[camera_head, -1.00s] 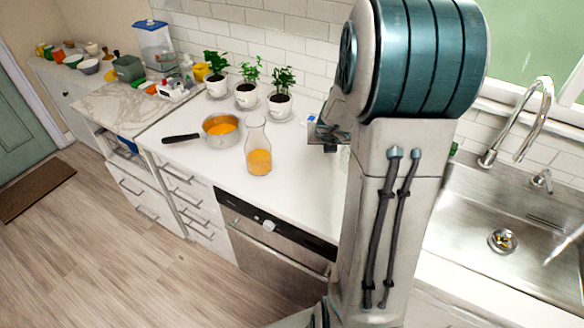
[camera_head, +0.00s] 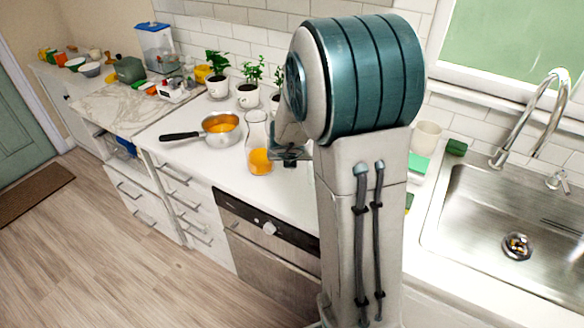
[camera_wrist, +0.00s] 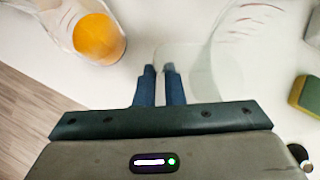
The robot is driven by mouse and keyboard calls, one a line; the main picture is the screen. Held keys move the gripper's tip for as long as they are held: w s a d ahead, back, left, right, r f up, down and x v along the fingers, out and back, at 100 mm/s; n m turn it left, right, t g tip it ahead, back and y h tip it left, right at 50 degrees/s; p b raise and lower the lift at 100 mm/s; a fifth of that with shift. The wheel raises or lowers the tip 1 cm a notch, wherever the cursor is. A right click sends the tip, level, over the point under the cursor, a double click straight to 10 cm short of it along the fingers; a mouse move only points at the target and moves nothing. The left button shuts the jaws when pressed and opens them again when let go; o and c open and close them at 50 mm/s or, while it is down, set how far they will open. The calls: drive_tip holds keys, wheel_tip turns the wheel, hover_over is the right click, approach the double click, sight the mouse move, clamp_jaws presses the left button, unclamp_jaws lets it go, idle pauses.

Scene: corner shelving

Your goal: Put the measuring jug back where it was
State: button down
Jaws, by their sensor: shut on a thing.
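The measuring jug (camera_wrist: 245,45) is clear, with red markings, and shows in the wrist view just beyond and to the right of the fingertips. My gripper (camera_wrist: 161,70) is shut on its clear edge; the fingers are close together. In the head view my gripper (camera_head: 290,153) is just right of a glass carafe of orange liquid (camera_head: 258,160), and my arm hides the jug. The carafe also shows at the top left of the wrist view (camera_wrist: 97,38). I cannot tell whether the jug touches the counter.
A saucepan (camera_head: 221,138) with orange contents stands left of the carafe. Potted plants (camera_head: 248,95) line the wall behind. A white cup (camera_head: 427,138), a green sponge (camera_head: 456,147) and the sink (camera_head: 480,215) are to the right. The front counter strip (camera_head: 215,172) is clear.

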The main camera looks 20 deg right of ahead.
drive_tip(key=shift+f+b, duration=0.7)
drive_tip(key=shift+f, duration=0.8)
drive_tip(key=shift+f, duration=0.15)
drive_tip(key=c, duration=1.5)
unclamp_jaws()
drive_tip(key=shift+c, duration=0.2)
drive_tip(key=shift+r, duration=0.2)
